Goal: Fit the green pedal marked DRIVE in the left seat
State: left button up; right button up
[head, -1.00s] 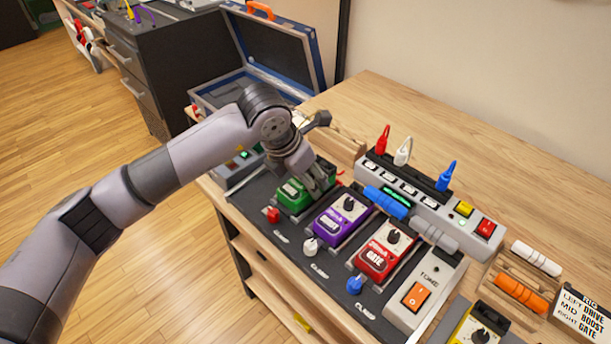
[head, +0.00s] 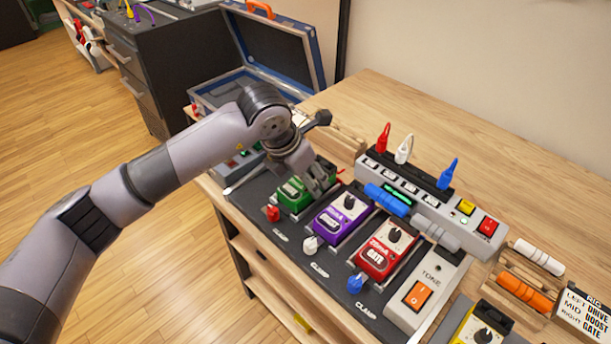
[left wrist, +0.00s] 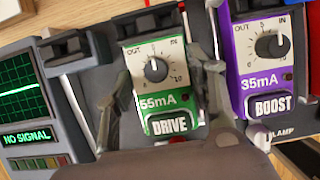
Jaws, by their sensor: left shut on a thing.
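The green pedal marked DRIVE (left wrist: 165,100) is at the left seat of the dark board (head: 262,187). It also shows in the head view (head: 292,194), partly hidden by my gripper. My left gripper (head: 318,184) is over it, and in the left wrist view its fingers (left wrist: 165,88) lie along both sides of the pedal, shut on it. The purple BOOST pedal (head: 341,218) sits in the middle seat and the red GATE pedal (head: 386,251) in the right seat. A red clamp knob (head: 273,213) is in front of the green pedal. My right gripper is not in view.
A power strip (head: 433,211) with red, white and blue plugs stands behind the pedals. A tone box (head: 424,293) is at the right, near a yellow pedal (head: 477,329) and a rig card (head: 585,314). An open case (head: 275,62) stands behind. A NO SIGNAL screen (left wrist: 22,100) is left of the board.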

pick_arm(q)
jog(key=shift+b, duration=0.35)
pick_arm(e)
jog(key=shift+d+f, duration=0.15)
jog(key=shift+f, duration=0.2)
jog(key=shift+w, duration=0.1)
pick_arm(q)
jog(key=o, duration=1.6)
jog(key=shift+o, duration=0.8)
jog(key=shift+f, duration=0.1)
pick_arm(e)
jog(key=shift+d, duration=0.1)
pick_arm(q)
jog(key=shift+r+p, duration=1.1)
jog(key=shift+r, duration=1.35)
jog(key=shift+r+p, duration=0.5)
jog(key=shift+r, duration=0.65)
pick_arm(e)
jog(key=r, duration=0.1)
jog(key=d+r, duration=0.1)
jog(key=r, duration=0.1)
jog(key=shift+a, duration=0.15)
